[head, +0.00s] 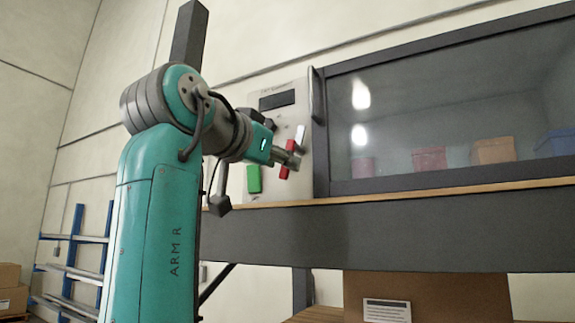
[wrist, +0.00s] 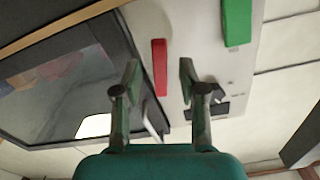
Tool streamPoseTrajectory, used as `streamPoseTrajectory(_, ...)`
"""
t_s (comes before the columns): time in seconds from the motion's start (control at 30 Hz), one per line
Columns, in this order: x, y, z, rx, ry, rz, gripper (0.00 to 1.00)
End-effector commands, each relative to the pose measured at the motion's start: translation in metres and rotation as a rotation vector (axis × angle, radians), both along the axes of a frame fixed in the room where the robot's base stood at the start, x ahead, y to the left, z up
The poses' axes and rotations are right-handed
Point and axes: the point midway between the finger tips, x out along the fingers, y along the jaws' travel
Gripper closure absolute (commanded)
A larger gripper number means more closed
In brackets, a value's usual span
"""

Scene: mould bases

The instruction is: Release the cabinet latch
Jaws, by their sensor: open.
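The cabinet (head: 450,36) has a dark frame and a glass front. A pale control panel (head: 262,188) stands at its left end. On the panel are a red bar (head: 284,173), a green block (head: 254,180) and a small white lever (head: 300,134); I cannot tell which part is the latch. My gripper (head: 296,159) is in front of the panel, partly covering the red bar. In the wrist view my gripper (wrist: 158,77) is open, and the red bar (wrist: 160,67) shows between its fingertips. I see no clear contact. The green block (wrist: 236,22) is off to the right.
A dark upright handle (head: 318,96) is at the window's left edge. Several coloured boxes (head: 493,151) sit behind the glass. A wooden-edged counter (head: 440,188) runs below. A blue rack (head: 75,250) and cardboard boxes (head: 10,290) are at the far left.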

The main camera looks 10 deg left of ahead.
Motion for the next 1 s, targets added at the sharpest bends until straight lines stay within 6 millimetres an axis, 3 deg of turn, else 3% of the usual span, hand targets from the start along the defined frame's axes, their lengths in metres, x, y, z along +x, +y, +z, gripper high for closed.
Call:
streamPoseTrajectory(0.23,0.027,-0.01,0.0,-0.001,0.001,-0.001,0.58)
streamPoseTrajectory(0.6,0.032,-0.011,0.0,0.001,-0.001,0.001,0.58)
streamPoseTrajectory(0.63,0.032,-0.011,0.0,0.001,-0.001,0.001,0.61)
streamPoseTrajectory(0.8,0.032,-0.011,0.0,0.0,0.0,0.001,1.0)
streamPoseTrajectory(1.0,0.032,-0.012,0.0,-0.004,0.003,0.0,1.0)
